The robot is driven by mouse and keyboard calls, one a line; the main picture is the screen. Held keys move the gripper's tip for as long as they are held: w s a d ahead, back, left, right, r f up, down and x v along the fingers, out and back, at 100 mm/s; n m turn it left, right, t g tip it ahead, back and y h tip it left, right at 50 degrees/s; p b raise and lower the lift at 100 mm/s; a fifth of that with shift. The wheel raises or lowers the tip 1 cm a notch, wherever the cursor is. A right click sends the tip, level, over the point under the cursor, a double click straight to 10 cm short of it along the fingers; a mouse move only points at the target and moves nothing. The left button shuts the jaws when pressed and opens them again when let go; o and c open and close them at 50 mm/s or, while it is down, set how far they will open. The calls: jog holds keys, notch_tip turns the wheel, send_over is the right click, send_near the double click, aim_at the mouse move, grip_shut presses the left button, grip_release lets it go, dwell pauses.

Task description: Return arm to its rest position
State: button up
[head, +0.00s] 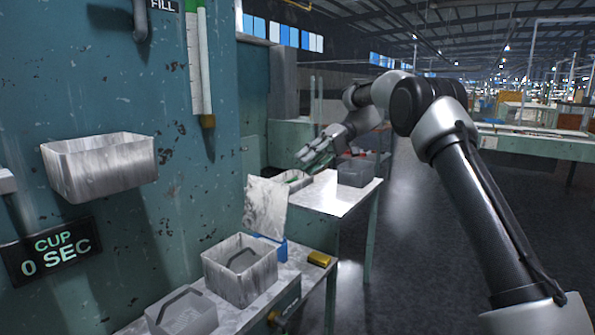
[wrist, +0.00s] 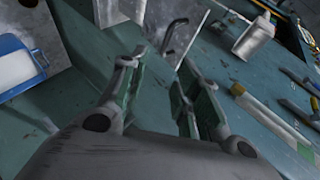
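My arm (head: 480,200) rises from the lower right of the head view and bends over toward the left. My gripper (head: 303,156) hangs out in front of the far white-topped table, near the teal wall. In the wrist view my gripper (wrist: 155,85) shows two green-padded fingers set apart with a gap between them. Nothing is held between them. The gripper appears to be above or in front of the small table, though its exact height over it is hard to tell.
A grey bin (head: 357,172) and a tray (head: 293,181) stand on the white table (head: 330,195) close to my gripper. A metal box (head: 240,272) and a yellow block (head: 319,258) sit on the nearer bench. A wall bin (head: 100,168) hangs left. The aisle floor (head: 410,220) is clear.

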jog(key=shift+w+d+r, duration=0.1)
jog(key=shift+d, duration=0.1)
notch_tip(320, 180, down, 8)
jog(key=w+d+m+t+h, duration=0.1)
jog(key=d+m+t, duration=0.1)
jog(key=m, duration=0.2)
jog(key=s+d+f+m+t+h, duration=0.1)
jog(key=s+d+f+m+h, duration=0.2)
jog(key=s+d, duration=0.45)
jog(key=s+d+r+t+h, duration=0.2)
jog(key=s+d, duration=0.4)
jog(key=s, duration=0.5)
jog(key=s+d+r+t+h, duration=0.2)
jog(key=s+d, duration=0.3)
jog(key=s, duration=0.6)
jog(key=s+d+r+t+h, duration=0.2)
jog(key=s+d, duration=0.4)
jog(key=s, duration=0.6)
jog(key=shift+d+r+m+t+h, duration=0.4)
jog(key=shift+r+h, duration=0.1)
jog(key=shift+r, duration=0.35)
